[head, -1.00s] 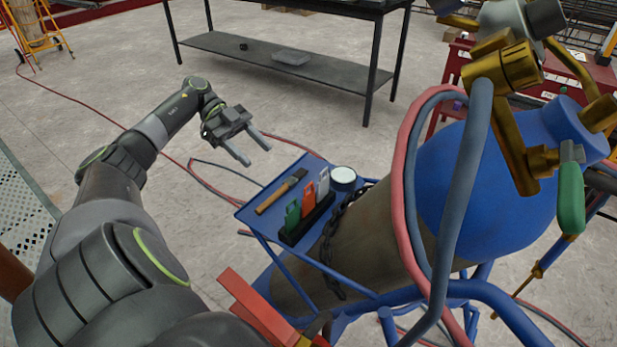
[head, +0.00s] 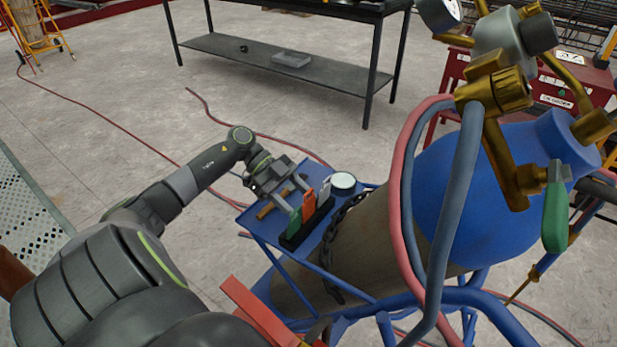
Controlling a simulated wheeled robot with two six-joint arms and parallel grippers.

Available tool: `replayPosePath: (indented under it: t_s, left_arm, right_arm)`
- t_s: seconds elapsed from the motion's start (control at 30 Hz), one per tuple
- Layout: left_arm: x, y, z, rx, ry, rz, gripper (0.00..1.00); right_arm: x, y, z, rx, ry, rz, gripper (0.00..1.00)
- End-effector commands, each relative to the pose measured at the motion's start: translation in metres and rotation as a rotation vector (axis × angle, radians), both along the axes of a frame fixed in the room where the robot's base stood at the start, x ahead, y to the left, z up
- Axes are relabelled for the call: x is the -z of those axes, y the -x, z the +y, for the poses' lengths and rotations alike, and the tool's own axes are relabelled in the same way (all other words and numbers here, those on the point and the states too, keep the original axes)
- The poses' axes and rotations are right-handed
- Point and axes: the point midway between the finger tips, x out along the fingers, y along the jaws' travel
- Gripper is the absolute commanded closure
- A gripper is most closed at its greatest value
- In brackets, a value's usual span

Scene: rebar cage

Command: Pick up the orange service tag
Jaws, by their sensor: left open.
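The orange service tag (head: 308,205) stands upright in a black holder (head: 294,240) on the blue cart shelf, between a green tag (head: 294,222) and a white tag (head: 325,190). My left gripper (head: 299,194) is open, just behind and left of the tags. Its fingers reach toward the orange tag, one near the green tag and one near the orange tag's top. I cannot tell whether they touch the tags. My right gripper is not in view.
A wooden-handled brush (head: 266,211) lies partly hidden under my left gripper. A round white-topped tin (head: 343,182) stands right of the tags. A chain (head: 330,246), the blue-topped cylinder (head: 459,190) and red and grey hoses (head: 408,175) crowd the right side.

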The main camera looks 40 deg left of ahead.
Motion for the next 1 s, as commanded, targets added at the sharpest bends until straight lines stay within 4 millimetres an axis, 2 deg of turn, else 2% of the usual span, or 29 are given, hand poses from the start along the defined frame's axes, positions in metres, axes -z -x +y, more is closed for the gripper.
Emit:
replayPosePath:
  t_s: [0.13,0.37,0.63,1.0]
  left_arm:
    - [0.0075,-0.0013,-0.0142,0.001,0.002,0.0,0.47]
    - [0.0116,0.0001,-0.0167,0.003,0.0,0.004,0.47]
    - [0.0126,0.0006,-0.0166,0.004,-0.001,0.005,0.8]
    - [0.0112,-0.0006,-0.017,0.002,0.002,0.002,0.81]
  right_arm:
    - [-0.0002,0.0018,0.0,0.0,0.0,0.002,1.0]
    - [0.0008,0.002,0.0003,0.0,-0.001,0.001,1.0]
    - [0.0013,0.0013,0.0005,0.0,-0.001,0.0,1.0]
    - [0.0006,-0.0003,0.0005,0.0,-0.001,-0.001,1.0]
